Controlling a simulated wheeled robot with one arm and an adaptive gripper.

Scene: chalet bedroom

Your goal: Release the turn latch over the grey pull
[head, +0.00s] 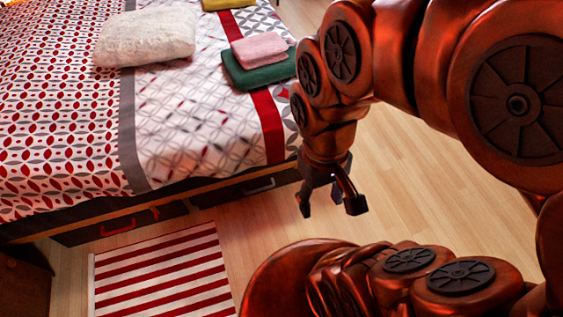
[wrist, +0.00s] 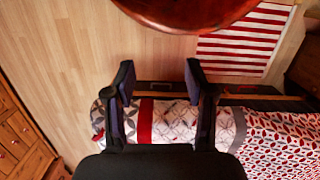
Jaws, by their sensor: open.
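The grey pull (head: 262,186) is on the front of a dark drawer (head: 225,193) under the bed, left of my gripper in the head view. I cannot make out the turn latch over this pull in either view. My gripper (head: 331,203) is open and empty, pointing down over the floor in front of the bed's right part. In the wrist view my two fingers (wrist: 158,76) stand wide apart, with the drawer front seen small between them. No contact with the drawer shows.
A second drawer with a red pull (head: 118,226) is to the left, with a small red piece (head: 155,212) above it. A striped rug (head: 160,270) lies before it. The bed (head: 75,120) holds a cushion (head: 146,36) and folded cloths (head: 262,62). Wooden floor (head: 410,190) is clear at right.

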